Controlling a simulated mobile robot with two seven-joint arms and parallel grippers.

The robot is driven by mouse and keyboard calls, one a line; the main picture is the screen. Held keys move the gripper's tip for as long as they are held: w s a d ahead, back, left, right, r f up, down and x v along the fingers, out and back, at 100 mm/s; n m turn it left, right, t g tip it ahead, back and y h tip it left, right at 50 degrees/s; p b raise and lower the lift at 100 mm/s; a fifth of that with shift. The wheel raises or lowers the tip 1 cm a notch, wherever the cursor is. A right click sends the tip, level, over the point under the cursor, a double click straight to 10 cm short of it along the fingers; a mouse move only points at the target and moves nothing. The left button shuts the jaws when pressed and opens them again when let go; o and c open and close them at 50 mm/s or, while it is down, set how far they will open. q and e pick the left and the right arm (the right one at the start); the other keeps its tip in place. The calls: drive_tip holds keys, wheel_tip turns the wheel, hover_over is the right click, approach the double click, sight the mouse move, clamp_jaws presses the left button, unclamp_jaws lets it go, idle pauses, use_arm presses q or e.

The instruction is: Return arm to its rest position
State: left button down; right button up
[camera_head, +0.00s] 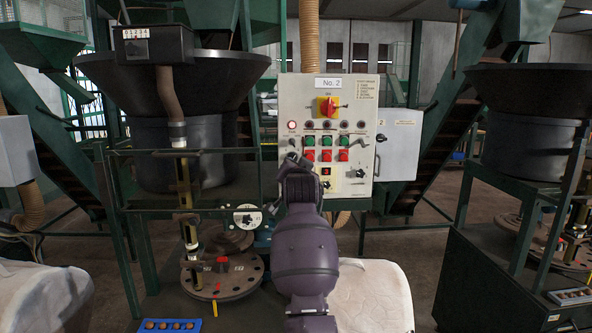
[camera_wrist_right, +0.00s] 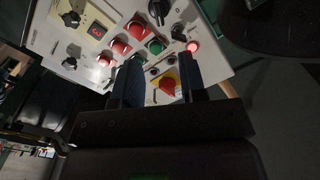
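My right arm (camera_head: 306,255) reaches up from the bottom middle of the head view towards the control panel (camera_head: 305,92) marked "No. 2". My right gripper (camera_head: 293,160) is in front of the panel's lower left part, its fingers mostly hidden behind the wrist. In the right wrist view the two dark fingers of the gripper (camera_wrist_right: 160,72) stand apart with nothing between them. Beyond them are the panel's red and yellow rotary switch (camera_wrist_right: 168,88) and the lit lamp (camera_wrist_right: 193,46). I cannot tell whether the fingers touch the panel. My left gripper is not in view.
A large black hopper (camera_head: 190,150) with green rails stands left of the panel. Whitish bulk bags (camera_head: 368,298) lie low on both sides. A grey box (camera_head: 396,145) is right of the panel. Another hopper (camera_head: 530,120) stands at far right, with open floor (camera_head: 425,240) before it.

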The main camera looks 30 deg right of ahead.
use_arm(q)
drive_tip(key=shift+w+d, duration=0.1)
use_arm(e)
drive_tip(key=shift+w+d+f, duration=0.1)
idle(0.5)
